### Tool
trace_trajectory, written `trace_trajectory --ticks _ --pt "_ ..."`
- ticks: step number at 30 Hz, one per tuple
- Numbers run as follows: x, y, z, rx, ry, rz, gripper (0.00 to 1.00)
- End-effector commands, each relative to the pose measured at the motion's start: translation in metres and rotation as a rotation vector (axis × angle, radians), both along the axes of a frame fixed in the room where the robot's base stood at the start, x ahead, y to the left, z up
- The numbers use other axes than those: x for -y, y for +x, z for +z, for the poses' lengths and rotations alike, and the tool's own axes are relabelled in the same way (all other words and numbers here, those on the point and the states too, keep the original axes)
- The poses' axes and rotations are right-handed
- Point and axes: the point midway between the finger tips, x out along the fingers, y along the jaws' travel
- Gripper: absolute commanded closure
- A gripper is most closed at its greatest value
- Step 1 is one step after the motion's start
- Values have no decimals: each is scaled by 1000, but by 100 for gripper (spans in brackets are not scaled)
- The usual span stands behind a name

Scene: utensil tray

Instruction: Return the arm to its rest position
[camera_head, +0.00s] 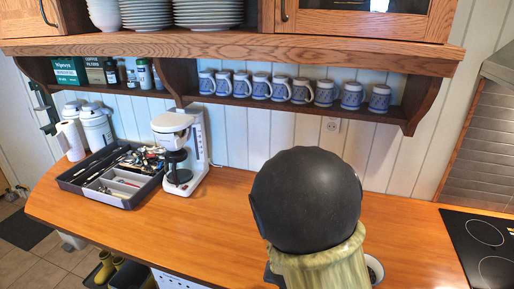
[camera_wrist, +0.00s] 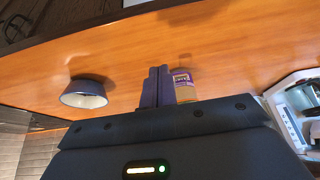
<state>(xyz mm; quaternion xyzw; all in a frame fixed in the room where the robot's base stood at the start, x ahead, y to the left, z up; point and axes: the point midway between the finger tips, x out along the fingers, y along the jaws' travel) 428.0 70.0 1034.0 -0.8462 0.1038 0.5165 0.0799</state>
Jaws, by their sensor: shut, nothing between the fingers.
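My gripper (camera_wrist: 157,88) shows in the wrist view, its two dark fingers close together with nothing between them. It is over the wooden counter (camera_wrist: 135,50). A small jar with a yellow and purple label (camera_wrist: 183,84) shows just right of the fingers; I cannot tell how far apart they are. A dark bowl with a pale inside (camera_wrist: 84,93) is to the left of the fingers. In the head view, my own arm covers the front right of the counter, and my gripper cannot be made out there.
In the head view, a grey utensil tray (camera_head: 127,199) full of utensils stands on the counter (camera_head: 225,225) at left, beside a white coffee machine (camera_head: 199,140). A shelf with several mugs (camera_head: 261,87) hangs above. A black cooktop (camera_head: 480,245) is at right. The middle counter is clear.

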Motion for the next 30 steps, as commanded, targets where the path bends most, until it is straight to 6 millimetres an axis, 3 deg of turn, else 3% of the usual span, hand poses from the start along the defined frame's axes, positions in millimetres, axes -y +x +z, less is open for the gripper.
trace_trajectory --ticks 18,30 --pt "63 -70 67 -220 25 230 100" --pt "70 -80 74 -244 4 265 100"
